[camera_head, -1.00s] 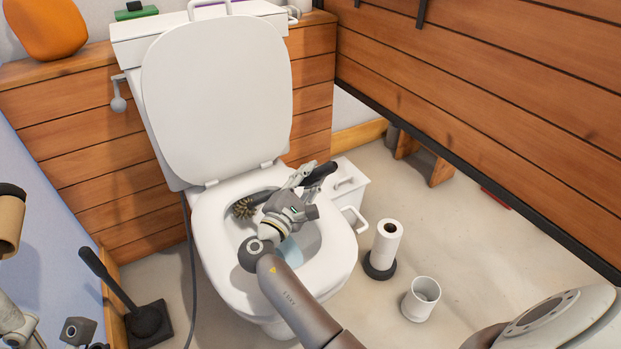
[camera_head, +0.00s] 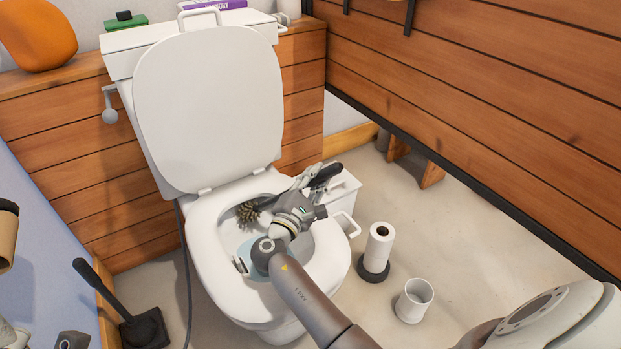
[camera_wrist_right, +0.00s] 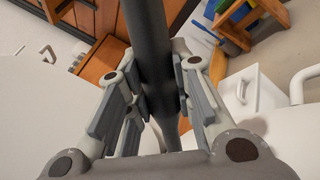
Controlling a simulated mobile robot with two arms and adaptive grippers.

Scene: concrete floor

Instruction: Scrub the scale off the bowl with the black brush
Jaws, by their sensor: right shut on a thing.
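The toilet bowl (camera_head: 212,228) stands open with its lid up. The black brush (camera_head: 326,175) is in my right gripper (camera_head: 308,182). Its brown bristle head (camera_head: 247,213) is inside the bowl at the back left, below the rim; I cannot tell whether it touches the wall. In the right wrist view, the dark handle (camera_wrist_right: 150,50) runs between the closed finger pads. My right arm covers part of the bowl, and I cannot make out the scale. Part of my left gripper (camera_head: 74,341) shows at the bottom left edge, its fingers cut off.
A paper roll on a black stand (camera_head: 379,246) and a white cup (camera_head: 414,300) stand right of the toilet. A white box (camera_head: 342,190) is beside the bowl. A black plunger-like tool (camera_head: 144,326) stands at left. Wooden walls close in behind and right.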

